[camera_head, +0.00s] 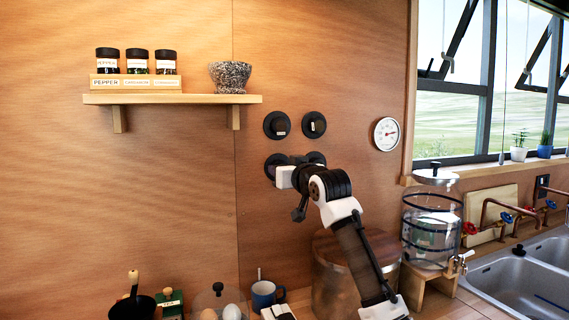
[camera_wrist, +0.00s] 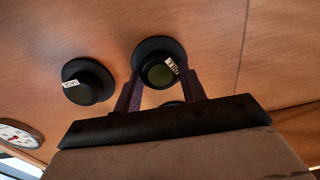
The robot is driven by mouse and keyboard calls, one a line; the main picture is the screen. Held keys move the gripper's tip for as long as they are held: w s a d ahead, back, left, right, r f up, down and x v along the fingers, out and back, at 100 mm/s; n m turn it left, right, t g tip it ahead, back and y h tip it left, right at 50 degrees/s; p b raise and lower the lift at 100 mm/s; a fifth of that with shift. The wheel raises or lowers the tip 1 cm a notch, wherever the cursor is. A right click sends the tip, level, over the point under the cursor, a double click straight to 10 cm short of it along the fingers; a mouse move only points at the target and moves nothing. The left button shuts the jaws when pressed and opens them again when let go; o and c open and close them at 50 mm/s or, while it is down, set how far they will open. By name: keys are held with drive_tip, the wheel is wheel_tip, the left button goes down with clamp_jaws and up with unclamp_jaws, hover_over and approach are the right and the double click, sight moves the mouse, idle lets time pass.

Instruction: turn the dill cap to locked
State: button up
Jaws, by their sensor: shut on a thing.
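The dill cap (camera_wrist: 158,74) is a round dark knob on a black disc on the wooden wall. Its small pale label sits tilted near the edge and seems to read DILL upside down. My gripper (camera_wrist: 162,84) has one finger on each side of this cap and is shut on it. In the head view my gripper (camera_head: 284,176) is at the lower left of a group of round black wall caps, and it partly hides the dill cap's disc (camera_head: 270,163).
Two more caps (camera_head: 277,125) (camera_head: 314,124) sit above, and another labelled cap (camera_wrist: 88,80) is beside the held one. A round gauge (camera_head: 386,134) is to the right. A shelf (camera_head: 180,99) with spice jars is at upper left. A glass dispenser (camera_head: 432,232) stands below right.

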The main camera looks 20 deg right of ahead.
drive_tip(key=n+p, duration=0.2)
drive_tip(key=n, duration=1)
drive_tip(key=shift+a+h, duration=0.15)
drive_tip(key=shift+h, duration=0.15)
drive_tip(key=shift+n, duration=0.3)
drive_tip(key=o, duration=1)
drive_tip(key=shift+c, duration=0.2)
drive_tip(key=shift+s, duration=0.1)
